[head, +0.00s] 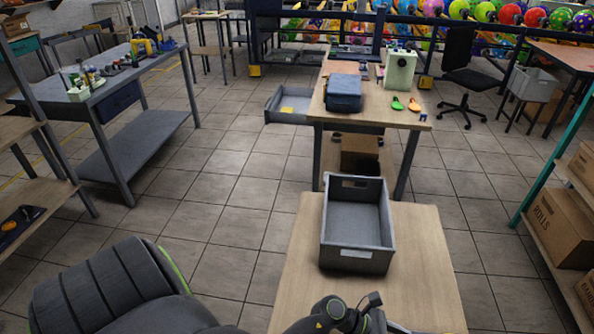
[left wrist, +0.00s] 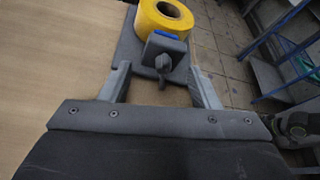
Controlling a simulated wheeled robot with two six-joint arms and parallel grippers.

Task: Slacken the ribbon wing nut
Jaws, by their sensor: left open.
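In the left wrist view, a roll of yellow ribbon (left wrist: 165,15) sits on a grey holder (left wrist: 130,50) at the edge of a wooden top. In front of the roll is a grey block with a blue piece (left wrist: 166,35) on top. A dark grey wing nut (left wrist: 163,65) sticks out of the block's near face. My left gripper (left wrist: 160,70) is open, with one finger on each side of the wing nut. Both fingers look apart from it. The ribbon holder is not visible in the head view.
In the head view, a grey crate (head: 356,258) stands on the near wooden table (head: 425,270). Beyond it, a workbench (head: 372,116) holds a blue bag (head: 344,92) and a pale green machine (head: 400,70). A drawer (head: 288,104) juts out on its left. Tiled floor is free on both sides.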

